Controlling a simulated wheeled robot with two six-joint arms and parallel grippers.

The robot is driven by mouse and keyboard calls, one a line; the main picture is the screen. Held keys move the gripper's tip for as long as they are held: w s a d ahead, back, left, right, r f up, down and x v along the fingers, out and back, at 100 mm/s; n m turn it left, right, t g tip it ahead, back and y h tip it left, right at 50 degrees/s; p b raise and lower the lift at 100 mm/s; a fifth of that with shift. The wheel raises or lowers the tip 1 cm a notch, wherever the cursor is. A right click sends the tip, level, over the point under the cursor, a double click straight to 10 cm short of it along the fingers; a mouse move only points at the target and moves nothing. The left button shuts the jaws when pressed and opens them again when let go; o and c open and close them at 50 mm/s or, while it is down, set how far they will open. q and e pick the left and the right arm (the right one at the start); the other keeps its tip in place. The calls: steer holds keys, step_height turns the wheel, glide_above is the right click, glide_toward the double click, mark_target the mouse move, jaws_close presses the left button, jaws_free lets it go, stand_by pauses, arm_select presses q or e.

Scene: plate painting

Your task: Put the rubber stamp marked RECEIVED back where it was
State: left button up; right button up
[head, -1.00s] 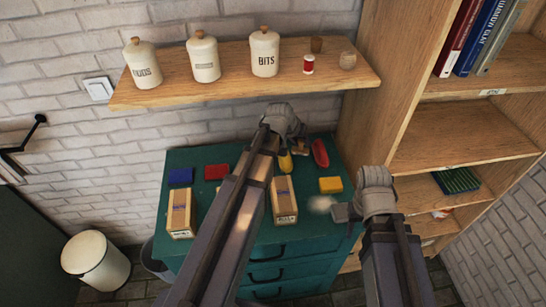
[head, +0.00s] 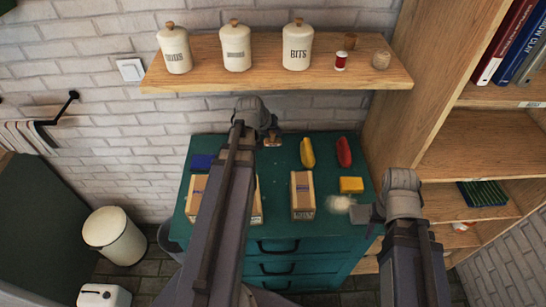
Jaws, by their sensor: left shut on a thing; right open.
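My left gripper (head: 270,134) is shut on a small brown thing (head: 272,142), which appears to be the rubber stamp. It is held over the back part of the green cabinet top (head: 278,178), left of the yellow oblong thing (head: 307,152). The marking on the stamp cannot be read, and the gripper's wrist hides part of it. My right gripper (head: 366,212) is open at the right front of the cabinet top, beside a blurred pale spot (head: 340,204).
A red oblong thing (head: 344,152), a yellow block (head: 351,185), a blue block (head: 203,162) and wooden boxes (head: 302,195) are on the cabinet. My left arm hides part of its top. A wall shelf (head: 280,78) with canisters (head: 297,48) is above; a bookcase (head: 480,140) stands right.

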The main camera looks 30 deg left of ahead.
arm_select(q)
steer(key=shift+f+b, duration=4.3)
steer(key=shift+f, duration=0.35)
steer(key=shift+f, duration=0.15)
steer(key=o, duration=1)
steer(key=shift+o, duration=0.2)
steer(key=shift+s+r+p, duration=0.25)
steer(key=shift+r+p, duration=0.3)
steer(key=shift+r, duration=0.15)
steer(key=p+v, duration=0.9)
steer(key=v, duration=0.2)
steer(key=shift+f, duration=0.1)
